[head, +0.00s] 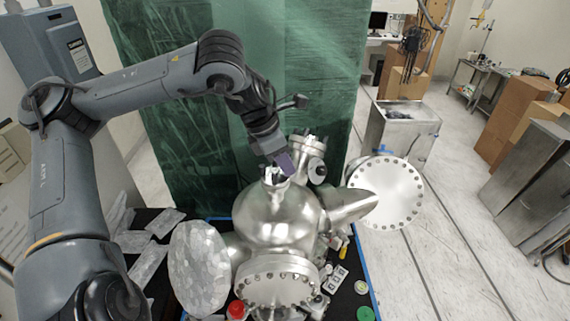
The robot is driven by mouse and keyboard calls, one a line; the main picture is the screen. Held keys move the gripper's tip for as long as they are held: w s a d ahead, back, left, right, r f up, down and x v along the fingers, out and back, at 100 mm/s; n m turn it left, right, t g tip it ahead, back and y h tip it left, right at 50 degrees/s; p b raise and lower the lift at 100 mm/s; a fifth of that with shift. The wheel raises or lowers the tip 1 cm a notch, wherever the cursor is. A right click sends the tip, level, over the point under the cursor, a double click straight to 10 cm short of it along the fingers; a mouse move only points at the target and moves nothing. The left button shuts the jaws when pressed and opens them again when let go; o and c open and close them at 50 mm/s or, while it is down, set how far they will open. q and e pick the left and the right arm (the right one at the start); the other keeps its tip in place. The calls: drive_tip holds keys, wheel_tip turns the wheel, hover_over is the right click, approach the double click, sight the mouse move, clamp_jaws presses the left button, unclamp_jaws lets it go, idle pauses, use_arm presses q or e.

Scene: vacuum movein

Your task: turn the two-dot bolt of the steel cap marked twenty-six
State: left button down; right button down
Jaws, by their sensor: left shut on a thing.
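The steel vacuum chamber (275,216) stands on the dark table, a shiny round body with several ports. My left gripper (284,165) comes down from above at a tilt, over the small open-looking port (274,178) on top of the chamber. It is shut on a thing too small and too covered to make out. Its purple end reaches close to the port rim; I cannot tell whether it touches. A second small port with a steel cap (306,147) stands just behind it. No number twenty-six and no bolt dots can be read. My right gripper is not in view.
A large round flange (384,193) with bolt holes juts out at the right, a foil-covered one (200,268) at the left, and a bolted flange (277,283) in front. Small parts, a red cap (236,310) and a green cap (366,314) lie on the table. A green curtain (235,100) hangs behind.

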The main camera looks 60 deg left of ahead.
use_arm(q)
drive_tip(key=n+y, duration=0.1)
drive_tip(key=n, duration=0.4)
drive_tip(key=shift+d+y, duration=0.15)
drive_tip(key=shift+y, duration=0.25)
drive_tip(key=c, duration=1.4)
unclamp_jaws()
drive_tip(key=shift+r, duration=0.15)
drive_tip(key=b+v, duration=0.1)
drive_tip(key=v, duration=0.8)
drive_tip(key=shift+r+b, duration=0.2)
drive_tip(key=shift+b, duration=0.1)
drive_tip(key=shift+s+d+r, duration=0.1)
drive_tip(key=shift+s+r, duration=0.15)
drive_tip(key=shift+r, duration=0.3)
